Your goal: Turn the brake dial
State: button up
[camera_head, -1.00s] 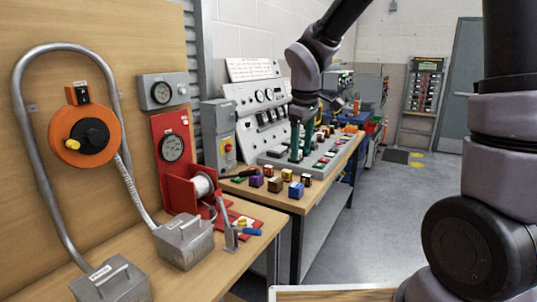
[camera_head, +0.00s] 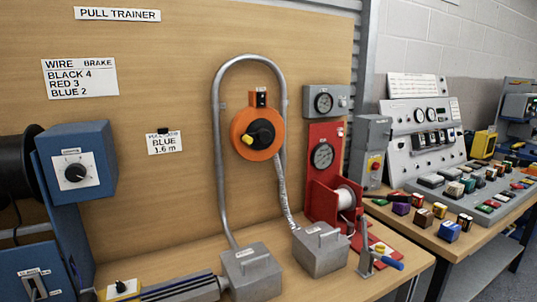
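A blue box at the left carries a black dial (camera_head: 75,172) on a white scale plate. The label above the dial is too small to read, so I cannot tell for sure that it is the brake dial. A sign (camera_head: 79,77) on the wooden board reads "WIRE BRAKE", with black 4, red 3 and blue 2. A smaller card (camera_head: 165,142) reads "BLUE 1.6 m". An orange disc (camera_head: 257,134) with a black knob and yellow handle hangs inside a bent grey pipe. My gripper is out of view.
Two grey weighted boxes (camera_head: 250,272) (camera_head: 321,250) and a red winch (camera_head: 326,203) stand on the wooden bench. A yellow-based knob (camera_head: 121,289) sits at the front left. A console bench (camera_head: 436,187) with several coloured blocks stands at the right.

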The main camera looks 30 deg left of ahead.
aim_at(75, 172)
jog(key=u, duration=2.6)
